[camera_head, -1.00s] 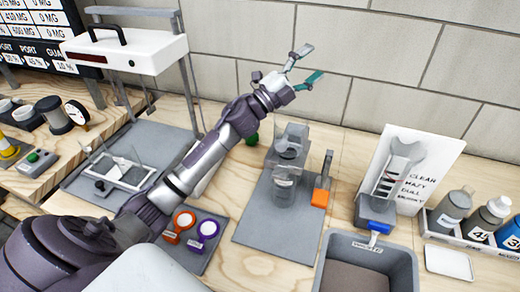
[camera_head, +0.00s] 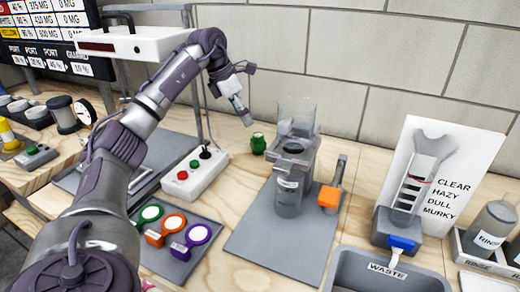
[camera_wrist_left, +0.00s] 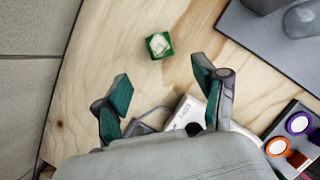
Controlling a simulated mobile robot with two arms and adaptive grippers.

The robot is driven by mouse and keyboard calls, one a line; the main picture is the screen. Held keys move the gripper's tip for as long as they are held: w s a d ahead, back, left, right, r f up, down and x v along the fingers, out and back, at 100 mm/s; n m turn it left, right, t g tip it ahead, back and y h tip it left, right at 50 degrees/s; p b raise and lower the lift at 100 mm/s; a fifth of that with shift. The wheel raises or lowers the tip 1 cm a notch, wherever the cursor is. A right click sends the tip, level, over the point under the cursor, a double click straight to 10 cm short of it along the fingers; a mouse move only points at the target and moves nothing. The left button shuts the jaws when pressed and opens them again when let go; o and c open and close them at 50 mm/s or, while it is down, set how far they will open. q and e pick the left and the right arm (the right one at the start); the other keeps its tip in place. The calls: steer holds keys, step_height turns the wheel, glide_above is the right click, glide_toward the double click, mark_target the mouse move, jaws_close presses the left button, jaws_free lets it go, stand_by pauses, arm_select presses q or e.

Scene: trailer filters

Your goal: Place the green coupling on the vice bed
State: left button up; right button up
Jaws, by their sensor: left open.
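The green coupling (camera_head: 258,143) is a small green piece on the wooden bench, left of the grey vice-like fixture (camera_head: 289,186). In the left wrist view the coupling (camera_wrist_left: 159,45) shows a pale top and lies beyond the fingertips, apart from them. My left gripper (camera_head: 243,114) points down above the bench, just left of and higher than the coupling. Its fingers (camera_wrist_left: 160,85) are spread and empty. The fixture stands on a grey mat with a clear shield at its back; I cannot tell which part is the vice bed. My right gripper is not in view.
A control box (camera_head: 194,172) with red and green buttons stands left of the coupling. Colored ring tags (camera_head: 173,223) lie on a tray in front. An orange-handled lever (camera_head: 330,196) and waste bin (camera_head: 388,274) are right. Bare wood surrounds the coupling.

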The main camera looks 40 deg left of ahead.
mark_target(255, 136)
arm_select(q)
steer(key=x, duration=0.6)
steer(key=shift+f+b, duration=0.1)
steer(key=shift+b, duration=0.3)
steer(key=x, duration=0.5)
steer(key=shift+w+d+f+b, duration=0.1)
steer(key=shift+w+f+b, duration=0.1)
steer(key=shift+b, duration=0.2)
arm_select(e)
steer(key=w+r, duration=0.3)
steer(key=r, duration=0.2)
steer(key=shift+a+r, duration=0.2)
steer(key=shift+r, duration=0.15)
arm_select(q)
steer(key=shift+s, duration=0.1)
steer(key=c, duration=1.3)
steer(key=shift+r, duration=0.15)
steer(key=shift+c, duration=0.2)
